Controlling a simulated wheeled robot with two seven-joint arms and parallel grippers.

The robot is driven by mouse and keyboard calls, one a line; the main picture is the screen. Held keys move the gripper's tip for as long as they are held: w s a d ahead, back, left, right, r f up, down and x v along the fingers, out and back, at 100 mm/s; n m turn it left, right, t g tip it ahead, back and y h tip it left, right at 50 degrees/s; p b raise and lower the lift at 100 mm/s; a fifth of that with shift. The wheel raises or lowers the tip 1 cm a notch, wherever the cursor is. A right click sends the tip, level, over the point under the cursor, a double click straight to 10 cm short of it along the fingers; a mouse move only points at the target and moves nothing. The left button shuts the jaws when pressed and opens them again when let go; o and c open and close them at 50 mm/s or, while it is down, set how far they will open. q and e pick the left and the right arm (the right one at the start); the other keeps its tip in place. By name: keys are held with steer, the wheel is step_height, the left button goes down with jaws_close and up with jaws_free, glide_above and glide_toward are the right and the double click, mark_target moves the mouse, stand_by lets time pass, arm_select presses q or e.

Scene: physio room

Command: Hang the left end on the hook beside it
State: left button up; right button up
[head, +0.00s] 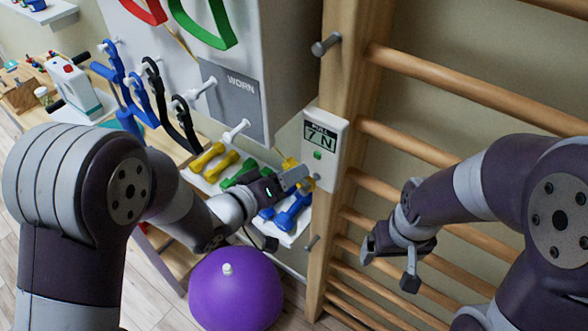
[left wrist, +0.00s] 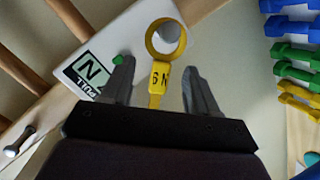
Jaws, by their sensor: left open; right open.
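A yellow band end with a loop (left wrist: 150,42) and a "6 N" tag (left wrist: 159,76) shows in the left wrist view. The loop appears around a grey round-ended hook (left wrist: 169,33) beside the white pull gauge (left wrist: 105,62). In the head view the gauge (head: 325,150) reads 7 N, and a bit of yellow band (head: 290,163) shows by my gripper. My left gripper (head: 298,180) is open, its fingers either side of the tag, apparently not touching it. My right gripper (head: 391,265) is open and empty before the wall bars.
Wall bars (head: 455,92) fill the right, with a metal peg (head: 326,44) on their post. Dumbbells (head: 292,212) and a purple ball (head: 236,292) are below my left gripper.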

arm_select(q)
steer(key=x, duration=0.2)
steer(key=shift+w+f, duration=0.1)
steer(key=shift+w, duration=0.25)
steer(key=shift+w+d, duration=0.1)
steer(key=shift+d, duration=0.15)
jaws_close()
arm_select(e)
steer(key=shift+s+a+r, duration=0.2)
steer(key=shift+a+r, duration=0.05)
steer(key=shift+r, duration=0.25)
arm_select(q)
steer(key=shift+f, duration=0.1)
arm_select(e)
steer(key=shift+f, duration=0.1)
arm_select(q)
steer(key=shift+s+d+f, duration=0.1)
steer(key=shift+s+f, duration=0.1)
steer(key=shift+f, duration=0.05)
steer(key=shift+d, duration=0.1)
arm_select(e)
steer(key=shift+a+f, duration=0.1)
steer(key=shift+f, duration=0.05)
arm_select(q)
steer(key=shift+s+d, duration=0.15)
